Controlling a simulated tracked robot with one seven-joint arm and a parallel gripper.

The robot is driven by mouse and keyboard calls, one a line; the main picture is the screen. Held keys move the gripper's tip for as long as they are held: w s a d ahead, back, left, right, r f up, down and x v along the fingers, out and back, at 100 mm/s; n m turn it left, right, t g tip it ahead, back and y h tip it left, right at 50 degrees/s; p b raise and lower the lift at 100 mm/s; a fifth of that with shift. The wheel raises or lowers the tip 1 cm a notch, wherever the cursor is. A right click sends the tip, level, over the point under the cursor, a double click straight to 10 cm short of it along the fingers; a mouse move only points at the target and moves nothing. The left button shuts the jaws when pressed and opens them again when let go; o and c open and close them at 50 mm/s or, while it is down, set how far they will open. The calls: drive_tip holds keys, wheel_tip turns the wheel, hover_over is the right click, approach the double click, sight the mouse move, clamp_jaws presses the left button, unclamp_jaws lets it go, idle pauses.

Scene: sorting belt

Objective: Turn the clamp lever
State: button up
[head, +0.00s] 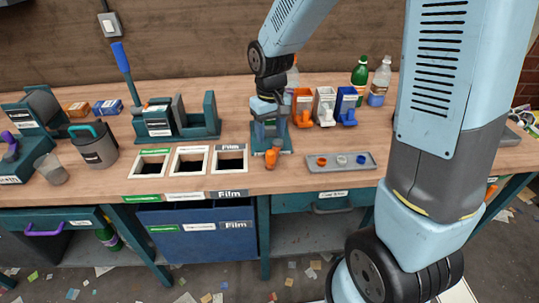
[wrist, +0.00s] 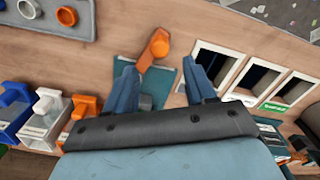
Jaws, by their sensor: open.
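The orange clamp lever (head: 272,156) stands at the front of a small teal clamp base (head: 287,148) near the table's front edge. I cannot tell whether a finger touches the lever. My gripper hides part of the clamp in the head view.
Three labelled bin openings (head: 190,161) lie left of the clamp. A grey tray (head: 340,167) with small rings lies to the right. Orange, white and blue dispensers (head: 325,105) stand behind right. A teal press with a blue lever (head: 121,58) stands back left.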

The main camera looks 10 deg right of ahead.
sight(270, 152)
wheel_tip(270, 152, down, 9)
drive_tip(key=shift+f, duration=0.1)
idle(0.3)
clamp_jaws()
idle(0.5)
